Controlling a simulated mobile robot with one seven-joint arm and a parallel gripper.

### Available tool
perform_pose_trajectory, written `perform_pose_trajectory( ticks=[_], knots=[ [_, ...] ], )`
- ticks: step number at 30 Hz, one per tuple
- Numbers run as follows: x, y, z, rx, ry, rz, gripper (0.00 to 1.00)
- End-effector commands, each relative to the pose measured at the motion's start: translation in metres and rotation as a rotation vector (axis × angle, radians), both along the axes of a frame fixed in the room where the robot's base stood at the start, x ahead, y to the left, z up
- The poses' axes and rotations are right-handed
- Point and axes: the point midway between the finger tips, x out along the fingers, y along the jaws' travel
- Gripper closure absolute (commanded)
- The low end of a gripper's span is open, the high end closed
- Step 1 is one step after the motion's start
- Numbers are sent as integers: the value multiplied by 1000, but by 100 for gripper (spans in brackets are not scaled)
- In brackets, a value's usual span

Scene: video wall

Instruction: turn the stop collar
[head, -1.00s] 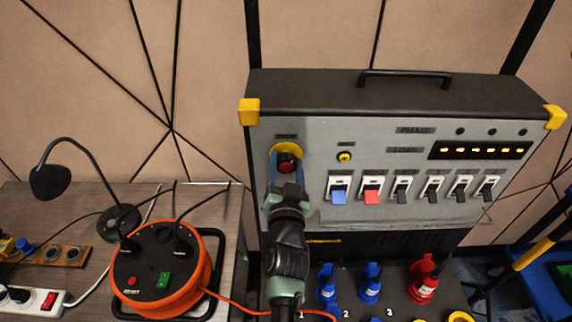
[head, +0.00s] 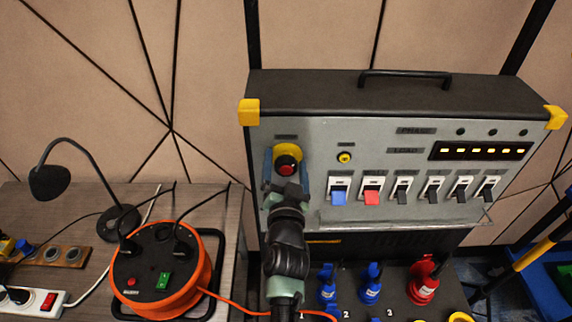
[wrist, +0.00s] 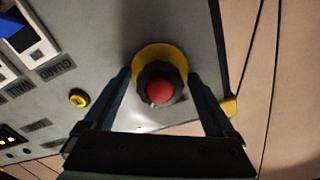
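The stop button has a red cap (head: 286,165) inside a dark stop collar, on a yellow round plate, at the left of the grey panel. In the wrist view the dark collar (wrist: 143,88) rings the red cap (wrist: 160,91) in front of the yellow plate (wrist: 160,52). My gripper (head: 286,168) reaches up to it from below. In the wrist view my gripper's (wrist: 160,76) two blue-grey fingers stand apart, one on each side of the collar. A small gap shows between each finger and the collar, so it is open. The gripper partly hides the collar in the head view.
A row of switches (head: 433,190) with one blue and one red rocker is right of the button. A small yellow button (head: 344,157) sits between. Blue and red plugs (head: 423,281) stand below. An orange cable reel (head: 160,270) and a lamp (head: 50,182) are on the left table.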

Motion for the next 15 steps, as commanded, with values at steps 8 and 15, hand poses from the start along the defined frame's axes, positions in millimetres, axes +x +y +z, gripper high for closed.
perform_pose_trajectory(
  ticks=[8,15],
  knots=[
    [-3,0,0,0,2,1,10],
    [-34,1,2,-2,5,3,10]
  ],
)
